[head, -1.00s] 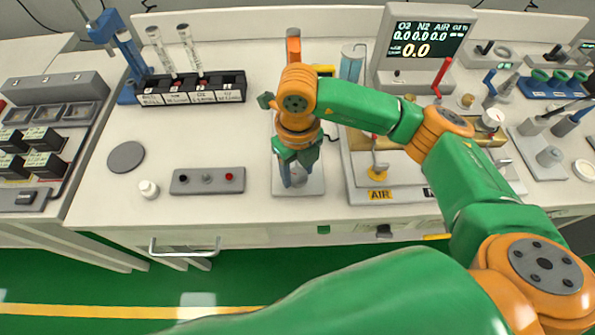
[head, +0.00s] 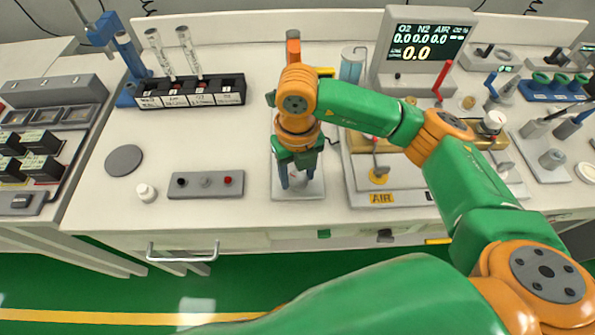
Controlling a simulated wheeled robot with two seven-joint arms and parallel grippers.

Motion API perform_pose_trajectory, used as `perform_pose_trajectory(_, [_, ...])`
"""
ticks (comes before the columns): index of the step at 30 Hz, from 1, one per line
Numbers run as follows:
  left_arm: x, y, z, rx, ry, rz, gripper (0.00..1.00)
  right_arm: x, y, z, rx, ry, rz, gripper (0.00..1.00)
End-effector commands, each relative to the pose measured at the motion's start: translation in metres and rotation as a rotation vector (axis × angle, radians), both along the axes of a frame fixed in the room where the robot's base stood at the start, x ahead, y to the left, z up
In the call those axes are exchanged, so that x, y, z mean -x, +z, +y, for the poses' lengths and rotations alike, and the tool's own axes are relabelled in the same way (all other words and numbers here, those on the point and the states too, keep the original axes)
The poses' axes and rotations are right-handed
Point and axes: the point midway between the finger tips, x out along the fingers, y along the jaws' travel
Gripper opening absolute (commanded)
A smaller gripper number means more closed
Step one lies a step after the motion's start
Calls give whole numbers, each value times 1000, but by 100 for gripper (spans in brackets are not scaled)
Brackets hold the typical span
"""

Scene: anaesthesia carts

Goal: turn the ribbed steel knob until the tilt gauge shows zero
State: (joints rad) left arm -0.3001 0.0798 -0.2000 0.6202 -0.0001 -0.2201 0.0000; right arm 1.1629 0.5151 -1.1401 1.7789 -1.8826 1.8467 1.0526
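My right gripper (head: 298,183) points down over a pale plate (head: 298,194) near the front middle of the bench. Its two dark blue fingers stand apart, one left and one right, with a light gap between them. A small greyish piece shows in that gap, too small and covered to identify. The ribbed steel knob cannot be made out clearly; the gripper and wrist cover the middle of the plate. I cannot pick out the tilt gauge either. My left gripper is not in view.
Left of the plate lie a grey block with three buttons (head: 206,184), a small white knob (head: 146,192) and a dark disc (head: 124,160). A black rack (head: 190,92) stands behind. Right is a pale block marked AIR (head: 397,198), with a display (head: 427,42) behind.

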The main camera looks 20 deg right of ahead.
Motion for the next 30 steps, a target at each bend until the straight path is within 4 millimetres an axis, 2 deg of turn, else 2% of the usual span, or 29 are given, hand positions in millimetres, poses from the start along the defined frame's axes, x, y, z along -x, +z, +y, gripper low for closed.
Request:
perform_pose_trajectory(1, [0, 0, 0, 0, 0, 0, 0, 0, 0, 0, 0, 1, 1, 67])
perform_pose_trajectory(3, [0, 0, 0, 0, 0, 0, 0, 0, 0, 0, 0, 1, 1, 84])
perform_pose_trajectory(12, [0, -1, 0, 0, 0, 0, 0, 0, 2, 0, 0, 0, -1, 84])
perform_pose_trajectory(14, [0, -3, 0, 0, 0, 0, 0, -1, 9, 0, 0, 1, -2, 84])
perform_pose_trajectory(22, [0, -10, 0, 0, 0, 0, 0, -1, 63, 0, 1, 0, -3, 84])
perform_pose_trajectory(25, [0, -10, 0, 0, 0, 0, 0, 0, 70, 0, 0, 1, -1, 84])
perform_pose_trajectory(30, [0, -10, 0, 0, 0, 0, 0, 0, 71, 0, 0, 1, 1, 84])
